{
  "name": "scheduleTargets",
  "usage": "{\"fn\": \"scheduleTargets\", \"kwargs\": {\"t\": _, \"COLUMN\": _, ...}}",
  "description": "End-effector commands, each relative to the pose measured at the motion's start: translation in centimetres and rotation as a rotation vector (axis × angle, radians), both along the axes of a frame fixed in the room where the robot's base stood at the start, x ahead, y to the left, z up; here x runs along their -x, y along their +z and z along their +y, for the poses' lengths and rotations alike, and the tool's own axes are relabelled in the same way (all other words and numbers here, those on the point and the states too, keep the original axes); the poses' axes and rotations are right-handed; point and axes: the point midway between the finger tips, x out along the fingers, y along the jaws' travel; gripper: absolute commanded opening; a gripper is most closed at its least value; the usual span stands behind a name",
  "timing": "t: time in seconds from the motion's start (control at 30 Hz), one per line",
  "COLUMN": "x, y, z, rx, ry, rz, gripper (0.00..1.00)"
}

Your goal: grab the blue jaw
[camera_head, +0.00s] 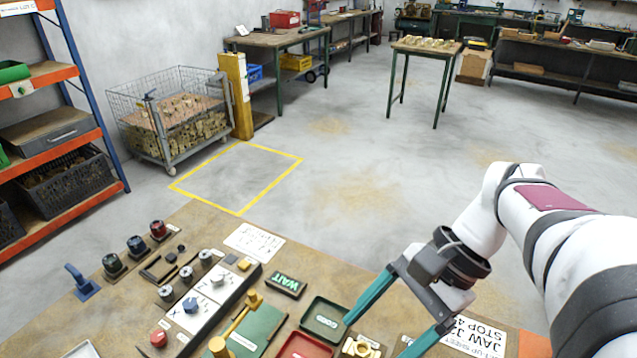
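My gripper (377,338) is at the lower right of the view, with two teal fingers spread wide and nothing between them. Its tips are above the front right of the workbench, near a brass part (361,348). I cannot tell which is the jaw.
A green tray (325,337) and a red tray (284,355) lie left of my gripper. A lit WAIT sign (286,285) and a yellow handle-like part (236,325) stand between it and the left side. A dark block holds several grey knobs (186,274).

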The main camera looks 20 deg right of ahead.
Motion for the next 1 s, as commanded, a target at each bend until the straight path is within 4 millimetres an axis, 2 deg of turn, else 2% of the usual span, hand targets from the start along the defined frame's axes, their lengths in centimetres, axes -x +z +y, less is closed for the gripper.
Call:
{"fn": "scheduleTargets", "kwargs": {"t": 0.1, "x": -1.6, "y": -0.2, "z": -5.8, "rx": -0.161, "ry": -0.272, "rz": 0.04, "gripper": 0.82}}
{"fn": "scheduleTargets", "kwargs": {"t": 0.23, "x": -1.5, "y": -0.7, "z": -13.0, "rx": -0.346, "ry": -0.559, "rz": 0.036, "gripper": 0.82}}
{"fn": "scheduleTargets", "kwargs": {"t": 0.37, "x": 0.9, "y": -1.9, "z": -20.3, "rx": -0.524, "ry": -0.826, "rz": -0.007, "gripper": 0.82}}
{"fn": "scheduleTargets", "kwargs": {"t": 0.43, "x": 3.1, "y": -2.7, "z": -24.0, "rx": -0.618, "ry": -0.962, "rz": -0.047, "gripper": 0.82}}
{"fn": "scheduleTargets", "kwargs": {"t": 0.47, "x": 3.2, "y": -4.6, "z": -24.1, "rx": -0.634, "ry": -0.968, "rz": -0.045, "gripper": 0.82}}
{"fn": "scheduleTargets", "kwargs": {"t": 0.5, "x": 2.9, "y": -7.8, "z": -23.7, "rx": -0.631, "ry": -0.957, "rz": -0.04, "gripper": 0.82}}
{"fn": "scheduleTargets", "kwargs": {"t": 0.6, "x": 2.8, "y": -14.3, "z": -23.6, "rx": -0.625, "ry": -0.955, "rz": -0.041, "gripper": 0.82}}
{"fn": "scheduleTargets", "kwargs": {"t": 0.7, "x": 2.8, "y": -19.2, "z": -23.6, "rx": -0.619, "ry": -0.953, "rz": -0.043, "gripper": 0.82}}
{"fn": "scheduleTargets", "kwargs": {"t": 0.8, "x": 2.8, "y": -22.4, "z": -23.6, "rx": -0.616, "ry": -0.953, "rz": -0.044, "gripper": 0.82}}
{"fn": "scheduleTargets", "kwargs": {"t": 0.9, "x": 2.3, "y": -23.8, "z": -23.1, "rx": -0.615, "ry": -0.95, "rz": -0.044, "gripper": 0.82}}
{"fn": "scheduleTargets", "kwargs": {"t": 1.0, "x": 0.6, "y": -24.8, "z": -21.4, "rx": -0.615, "ry": -0.948, "rz": -0.042, "gripper": 0.82}}
